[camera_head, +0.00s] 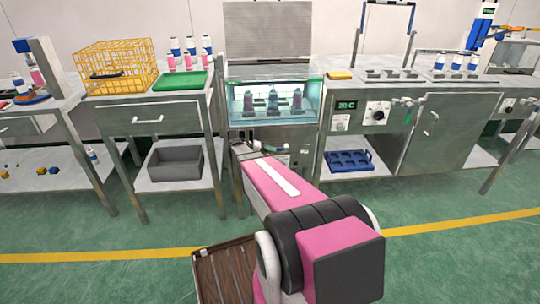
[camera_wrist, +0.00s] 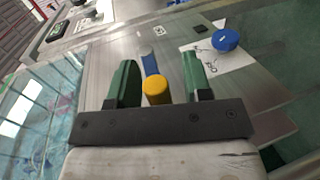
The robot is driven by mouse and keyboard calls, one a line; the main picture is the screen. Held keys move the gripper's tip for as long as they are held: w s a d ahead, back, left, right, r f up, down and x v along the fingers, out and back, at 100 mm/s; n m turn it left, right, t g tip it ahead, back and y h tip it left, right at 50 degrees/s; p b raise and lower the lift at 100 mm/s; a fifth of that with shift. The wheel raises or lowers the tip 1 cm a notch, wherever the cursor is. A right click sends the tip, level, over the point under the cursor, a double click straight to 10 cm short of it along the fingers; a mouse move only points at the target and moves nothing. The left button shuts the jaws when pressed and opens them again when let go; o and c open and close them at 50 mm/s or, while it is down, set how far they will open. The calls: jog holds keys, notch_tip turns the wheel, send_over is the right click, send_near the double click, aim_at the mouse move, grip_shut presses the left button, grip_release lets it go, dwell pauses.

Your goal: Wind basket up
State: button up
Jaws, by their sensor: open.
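A glass-walled lit tank (camera_head: 273,87) stands in the middle of the row in the head view. Several small bottles (camera_head: 273,100) stand inside it; the basket under them cannot be made out. In the wrist view a yellow round knob (camera_wrist: 156,90) lies between the fingers of my gripper (camera_wrist: 159,62). A blue bar (camera_wrist: 148,62) runs beyond the knob. The green fingers are apart, one on each side of the knob, with gaps showing. In the head view my arm reaches to the tank's front and largely hides the gripper and knob.
A yellow wire basket (camera_head: 116,66) and a green tray (camera_head: 180,81) sit on the left table. A steel bench with a control panel (camera_head: 378,112) is right of the tank. The wrist view shows a blue round object (camera_wrist: 225,40) near a white sheet (camera_wrist: 216,57).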

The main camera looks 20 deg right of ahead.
grip_shut()
jog(key=s+d+r+t+y, duration=0.2)
jog(key=d+r+t+y, duration=0.3)
jog(key=r+y, duration=0.65)
jog(key=shift+s+d+f+t+y, duration=0.25)
jog(key=shift+s+d+f+y, duration=0.2)
jog(key=shift+d+f+y, duration=1.15)
jog(key=shift+s+d+f+t+y, duration=0.2)
jog(key=shift+s+d+f+y, duration=0.3)
jog(key=shift+d+f+y, duration=1.1)
jog(key=shift+s+d+f+t+y, duration=0.25)
jog(key=shift+s+d+f+y, duration=0.4)
jog(key=shift+d+y, duration=1.7)
jog(key=shift+w+f, duration=0.1)
jog(key=shift+w, duration=0.15)
